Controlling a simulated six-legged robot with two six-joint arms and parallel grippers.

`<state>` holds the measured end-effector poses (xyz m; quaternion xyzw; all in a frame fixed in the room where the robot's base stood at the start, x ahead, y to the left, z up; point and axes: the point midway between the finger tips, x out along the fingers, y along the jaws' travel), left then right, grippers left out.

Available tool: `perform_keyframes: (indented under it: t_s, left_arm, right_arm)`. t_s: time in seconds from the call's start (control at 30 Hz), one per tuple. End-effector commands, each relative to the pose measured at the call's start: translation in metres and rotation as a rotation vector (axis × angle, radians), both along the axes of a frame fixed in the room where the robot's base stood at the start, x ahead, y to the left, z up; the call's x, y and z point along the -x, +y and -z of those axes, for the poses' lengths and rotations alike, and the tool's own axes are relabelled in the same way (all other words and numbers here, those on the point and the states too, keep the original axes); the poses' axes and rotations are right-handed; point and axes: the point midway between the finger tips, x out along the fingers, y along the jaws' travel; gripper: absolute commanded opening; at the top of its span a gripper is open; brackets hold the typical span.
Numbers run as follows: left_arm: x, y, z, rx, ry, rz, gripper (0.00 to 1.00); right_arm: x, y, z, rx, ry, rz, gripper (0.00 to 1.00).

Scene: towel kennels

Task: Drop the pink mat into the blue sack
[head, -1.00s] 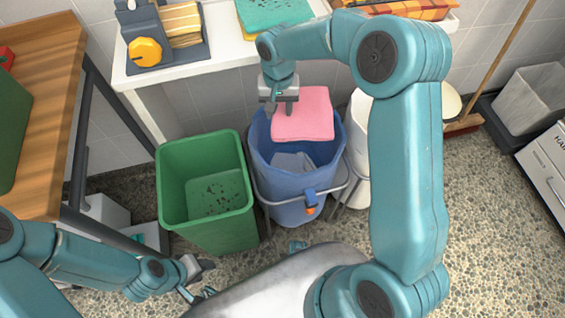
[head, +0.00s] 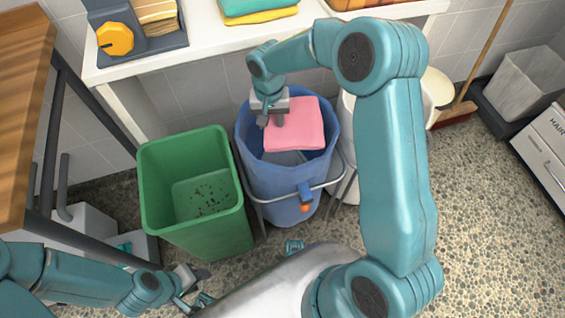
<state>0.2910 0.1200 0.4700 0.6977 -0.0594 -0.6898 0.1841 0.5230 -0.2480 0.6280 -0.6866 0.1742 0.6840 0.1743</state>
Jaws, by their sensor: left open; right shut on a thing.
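The pink mat (head: 298,128), a folded square, is held by my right gripper (head: 271,121), which is shut on its left edge. The mat is over the opening of the blue sack (head: 283,185), which hangs in a grey wire frame. Whether the mat sits above the rim or a little inside it I cannot tell. Something grey lies inside the sack, partly hidden by the mat. My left gripper (head: 199,288) is open and empty at the lower left, in front of the green bin.
A green bin (head: 195,190) with dark specks at its bottom stands left of the sack. A white bin (head: 346,150) stands to its right, partly behind my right arm. A white counter (head: 210,50) with folded towels (head: 258,10) is behind. A wooden table (head: 22,110) is at left.

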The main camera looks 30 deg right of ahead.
Motion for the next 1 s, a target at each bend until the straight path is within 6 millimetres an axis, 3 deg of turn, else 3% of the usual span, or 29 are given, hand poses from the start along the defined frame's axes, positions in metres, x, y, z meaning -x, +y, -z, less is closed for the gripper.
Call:
perform_keyframes:
  t_s: [0.13,0.17,0.2,0.23,0.5,0.63,0.77,1.0]
  left_arm:
    - [0.0,0.0,-0.001,0.0,0.0,0.0,0.43]
    - [0.0,0.0,-0.001,0.0,0.0,0.0,0.43]
    - [0.0,0.0,-0.001,0.0,0.0,0.0,0.43]
    - [0.0,0.0,-0.001,0.0,0.0,0.0,0.43]
    - [0.0,0.0,-0.001,0.0,0.0,0.0,0.43]
    - [0.0,0.0,-0.004,0.0,0.0,0.0,0.43]
    - [0.0,0.0,-0.011,0.0,0.0,0.0,0.43]
    - [0.0,0.0,-0.026,0.0,0.0,0.0,0.43]
  right_arm:
    - [-0.001,0.0,-0.001,0.0,0.0,0.0,0.02]
    - [-0.001,0.0,-0.001,0.0,0.0,0.0,0.51]
    - [-0.001,0.0,-0.001,0.0,0.0,0.0,0.64]
    - [-0.001,0.0,-0.001,0.0,0.0,0.0,0.71]
    - [-0.001,0.0,-0.001,0.0,0.001,0.0,0.71]
    - [-0.001,0.0,-0.012,0.0,-0.001,0.0,0.71]
    - [-0.001,0.0,-0.039,0.0,-0.004,0.0,0.71]
    - [-0.001,0.0,-0.105,0.0,-0.006,0.0,0.71]
